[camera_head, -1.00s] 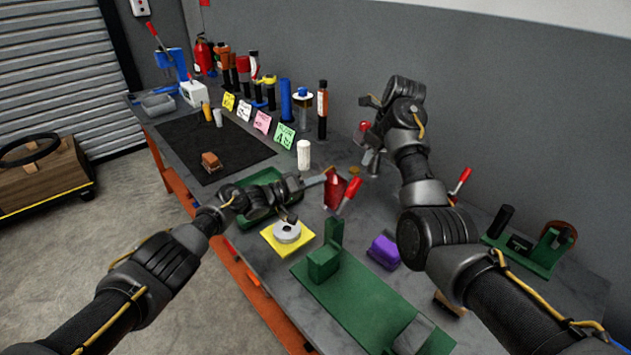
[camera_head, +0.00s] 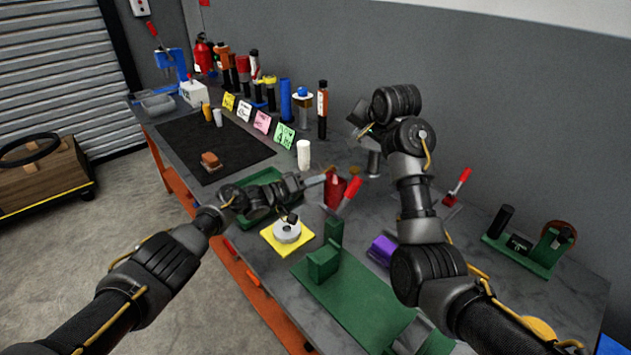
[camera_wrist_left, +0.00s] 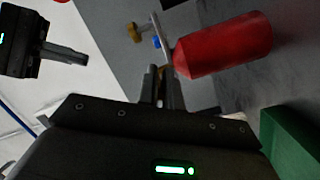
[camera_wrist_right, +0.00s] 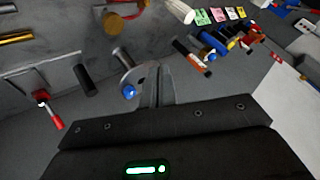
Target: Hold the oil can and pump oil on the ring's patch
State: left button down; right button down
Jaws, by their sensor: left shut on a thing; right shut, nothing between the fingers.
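The red oil can (camera_head: 336,192) stands out over the middle of the bench in the head view. My left gripper (camera_head: 314,182) is shut at the can's left side. In the left wrist view the red can body (camera_wrist_left: 228,45) lies just beyond the closed fingers (camera_wrist_left: 161,85). A grey ring (camera_head: 287,233) with a dark piece on top sits on a yellow plate; I cannot make out a patch on it. My right gripper (camera_head: 360,118) is raised behind the can, shut and empty.
A green fixture (camera_head: 350,290) takes up the front of the bench, with a purple block (camera_head: 382,250) beside it. A green tray (camera_head: 258,212) lies under my left arm. A white cylinder (camera_head: 304,154) and several bottles stand at the back. The dark mat (camera_head: 230,135) is mostly clear.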

aim_at(356, 171)
jog(key=shift+f, duration=4.25)
jog(key=shift+f, duration=0.15)
jog(key=shift+f, duration=0.75)
jog(key=shift+r, duration=0.85)
jog(key=shift+r, duration=3.05)
